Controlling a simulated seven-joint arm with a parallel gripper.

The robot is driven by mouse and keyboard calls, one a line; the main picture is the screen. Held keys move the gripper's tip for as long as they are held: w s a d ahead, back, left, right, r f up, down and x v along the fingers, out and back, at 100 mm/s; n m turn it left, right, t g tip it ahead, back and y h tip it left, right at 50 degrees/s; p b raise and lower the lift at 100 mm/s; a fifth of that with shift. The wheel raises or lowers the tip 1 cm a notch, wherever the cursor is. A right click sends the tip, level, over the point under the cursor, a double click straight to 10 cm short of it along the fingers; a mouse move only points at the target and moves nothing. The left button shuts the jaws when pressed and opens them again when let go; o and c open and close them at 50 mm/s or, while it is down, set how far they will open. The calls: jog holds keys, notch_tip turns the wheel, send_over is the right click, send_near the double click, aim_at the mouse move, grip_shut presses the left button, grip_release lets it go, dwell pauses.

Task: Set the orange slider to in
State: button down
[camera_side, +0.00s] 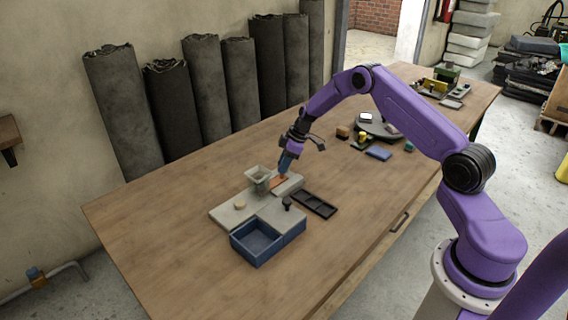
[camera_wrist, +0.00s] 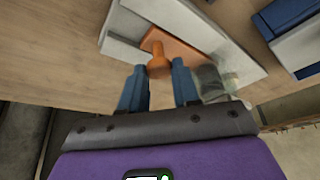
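The orange slider (camera_side: 279,181) lies on a light grey block at the back right of the grey panel. In the wrist view the slider is a flat orange plate (camera_wrist: 186,47) with a round upright knob (camera_wrist: 158,66). My gripper (camera_side: 285,165) is pointed down just above the slider. In the wrist view my gripper (camera_wrist: 160,80) has its two blue fingers apart, with the knob in line with the gap between them. I cannot tell whether a finger touches the knob. The side view hides the knob behind the fingers.
A grey hopper (camera_side: 258,176) stands close left of my gripper. A black knob (camera_side: 287,203), a blue open box (camera_side: 258,246) and a dark compartment tray (camera_side: 314,204) are nearby. A round turntable (camera_side: 381,127) with small items stands further back. The table's left side is clear.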

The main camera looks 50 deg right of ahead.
aim_at(274, 183)
jog(key=shift+a, duration=2.3)
jog(key=c, duration=0.8)
grip_release()
jog(key=shift+a, duration=0.1)
jog(key=d, duration=0.4)
jog(key=shift+d, duration=0.35)
jog(key=v, duration=1.7)
jog(key=shift+s+a+r+n+g+h, duration=0.1)
jog(key=shift+s+a+r+n+g, duration=0.55)
jog(key=shift+s+a, duration=2.2)
jog(key=shift+s+a+r+m+g+h, duration=0.2)
jog(key=shift+s+a+r, duration=1.25)
jog(key=shift+a, duration=2.55)
jog(key=shift+s+a+r+n+g, duration=0.25)
jog(key=shift+s+a+r+g, duration=0.4)
jog(key=shift+s+a, duration=2.25)
